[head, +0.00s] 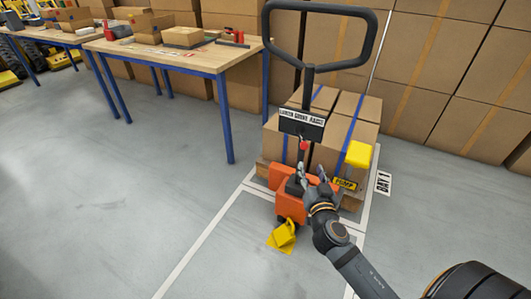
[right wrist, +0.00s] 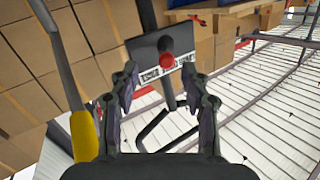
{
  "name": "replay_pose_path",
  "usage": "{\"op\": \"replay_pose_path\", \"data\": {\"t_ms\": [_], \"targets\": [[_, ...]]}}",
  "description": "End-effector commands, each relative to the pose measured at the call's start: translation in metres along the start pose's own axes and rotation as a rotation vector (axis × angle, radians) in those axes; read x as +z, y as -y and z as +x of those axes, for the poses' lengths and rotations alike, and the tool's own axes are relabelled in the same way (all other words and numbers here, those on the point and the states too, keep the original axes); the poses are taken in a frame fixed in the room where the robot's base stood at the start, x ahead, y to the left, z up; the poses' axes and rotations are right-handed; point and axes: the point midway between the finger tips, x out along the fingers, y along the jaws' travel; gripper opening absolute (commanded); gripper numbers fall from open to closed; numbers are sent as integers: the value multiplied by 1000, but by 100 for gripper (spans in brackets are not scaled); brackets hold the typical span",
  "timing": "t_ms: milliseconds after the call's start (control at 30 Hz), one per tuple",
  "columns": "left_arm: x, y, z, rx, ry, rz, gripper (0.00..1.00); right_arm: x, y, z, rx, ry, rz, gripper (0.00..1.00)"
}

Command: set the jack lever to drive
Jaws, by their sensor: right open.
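The orange pallet jack (head: 291,201) stands in front of a loaded pallet, with a black loop handle (head: 372,40) rising above it. Its small lever has a red knob (head: 304,145), just below a black lettered plate (head: 301,125). The knob also shows in the right wrist view (right wrist: 167,61), in front of the plate (right wrist: 150,55). My right gripper (head: 311,172) is open and just below the knob in the head view. In the right wrist view its fingers (right wrist: 163,82) are apart, with the knob ahead between them; no contact shows. My left gripper is not in view.
A grey bar with a yellow end (right wrist: 84,135) is close at left in the wrist view. A yellow wedge (head: 281,237) lies on the floor. A workbench (head: 185,62) stands left.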

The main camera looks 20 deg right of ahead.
Motion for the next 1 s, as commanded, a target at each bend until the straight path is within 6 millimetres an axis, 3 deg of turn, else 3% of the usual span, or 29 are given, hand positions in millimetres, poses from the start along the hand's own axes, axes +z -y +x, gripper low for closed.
{"op": "replay_pose_path", "data": {"t_ms": [100,267,700,1000], "targets": [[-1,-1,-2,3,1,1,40,-15,6,-4,-12,-43,31,47],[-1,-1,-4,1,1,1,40,-19,7,1,-13,-46,34,47],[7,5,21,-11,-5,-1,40,-23,8,84,-13,-45,33,47],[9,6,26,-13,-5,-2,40,-22,8,101,-14,-42,33,47]]}}
